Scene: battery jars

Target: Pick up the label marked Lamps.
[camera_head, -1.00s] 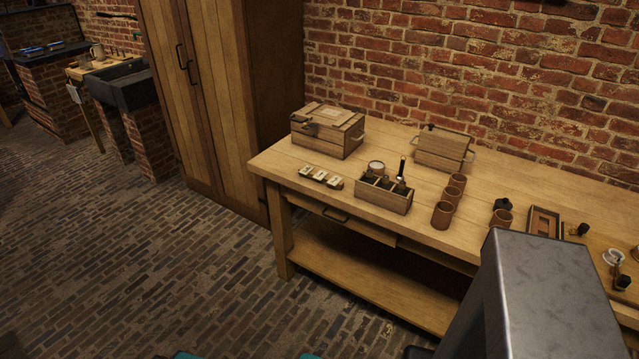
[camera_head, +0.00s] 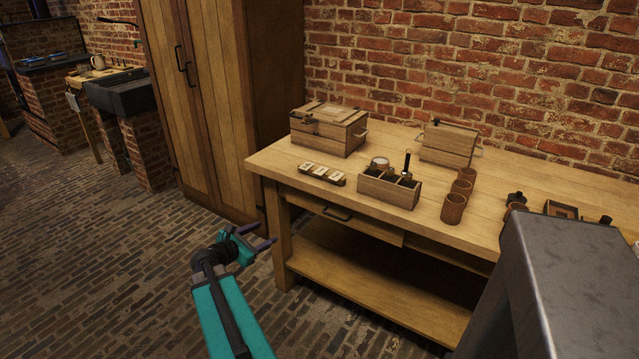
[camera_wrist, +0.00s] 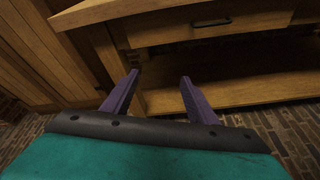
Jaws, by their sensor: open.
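Several small pale labels (camera_head: 321,173) lie in a row on a dark holder near the front left of the bench top. Their markings are too small to read in the head view, so I cannot tell which is Lamps. My gripper (camera_head: 262,240) is open and empty, in front of the bench's left front leg and below the level of the bench top. In the wrist view its two purple fingers (camera_wrist: 155,85) are apart with nothing between them, facing the bench drawer and lower shelf. No label shows in the wrist view.
The wooden bench (camera_head: 285,160) carries a lidded chest (camera_head: 328,135), a divided wooden box (camera_head: 388,192) with dark items, brown jars (camera_head: 453,208) and a smaller crate (camera_head: 446,146). A drawer (camera_head: 350,222) is under the front edge. A tall cupboard (camera_head: 215,100) stands at the left.

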